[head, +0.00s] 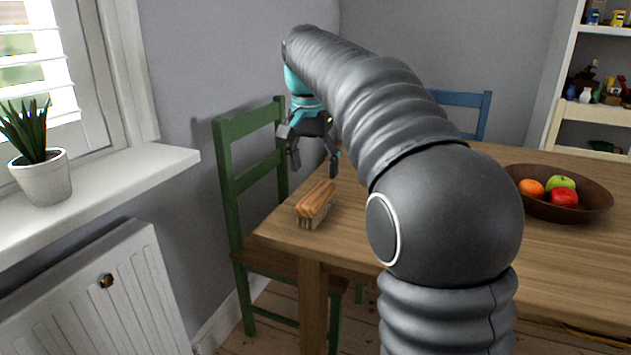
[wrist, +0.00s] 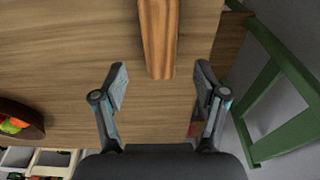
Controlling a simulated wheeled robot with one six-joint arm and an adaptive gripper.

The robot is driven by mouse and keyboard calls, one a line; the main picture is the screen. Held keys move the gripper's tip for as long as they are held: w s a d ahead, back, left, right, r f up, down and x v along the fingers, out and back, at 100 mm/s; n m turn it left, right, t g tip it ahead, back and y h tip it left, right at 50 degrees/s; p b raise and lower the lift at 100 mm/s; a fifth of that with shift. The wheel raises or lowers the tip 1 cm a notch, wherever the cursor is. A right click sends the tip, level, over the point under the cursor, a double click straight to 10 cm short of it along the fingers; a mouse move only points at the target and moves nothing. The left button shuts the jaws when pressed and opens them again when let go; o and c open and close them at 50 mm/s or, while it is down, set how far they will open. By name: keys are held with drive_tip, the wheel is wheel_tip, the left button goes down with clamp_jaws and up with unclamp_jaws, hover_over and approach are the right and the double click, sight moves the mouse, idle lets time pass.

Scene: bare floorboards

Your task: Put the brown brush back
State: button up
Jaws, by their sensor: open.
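The brown brush (head: 316,204) lies on the wooden table near its left corner, wooden back up and pale bristles down. In the wrist view, the brush (wrist: 158,38) shows at the top centre, partly cut off by the frame edge. My gripper (head: 314,168) is above the table, a little above and beyond the brush in the head view. In the wrist view, my gripper (wrist: 161,88) has its fingers spread apart with nothing between them. The brush lies ahead of the fingertips.
The wooden table (head: 470,240) holds a brown bowl (head: 540,208) of fruit at the right. A green chair (head: 228,170) stands at the table's left end, a blue chair (head: 470,100) behind it. A windowsill (head: 120,182) with a potted plant (head: 42,160) is at the left.

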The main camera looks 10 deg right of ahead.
sight(314, 198)
drive_tip(key=shift+s+a+r+p, duration=0.1)
drive_tip(key=shift+s+r+p, duration=0.05)
drive_tip(key=shift+r, duration=0.9)
drive_tip(key=shift+s+a+r+p, duration=0.1)
drive_tip(key=shift+r+p, duration=0.05)
drive_tip(key=shift+r, duration=0.85)
drive_tip(key=shift+s, duration=0.1)
drive_tip(key=s+f+n+t, duration=0.1)
drive_tip(key=s+f+n, duration=0.1)
drive_tip(key=s+f, duration=0.4)
drive_tip(key=s+f+n+t, duration=0.1)
drive_tip(key=s+f+n, duration=0.1)
drive_tip(key=s+f, duration=0.5)
drive_tip(key=s+d+f+n+t+y, duration=0.1)
drive_tip(key=s+f, duration=0.5)
drive_tip(key=s, duration=0.9)
drive_tip(key=shift+s+f+n+t, duration=0.35)
drive_tip(key=shift+n+t, duration=0.25)
drive_tip(key=shift+n, duration=0.5)
drive_tip(key=shift+d, duration=0.1)
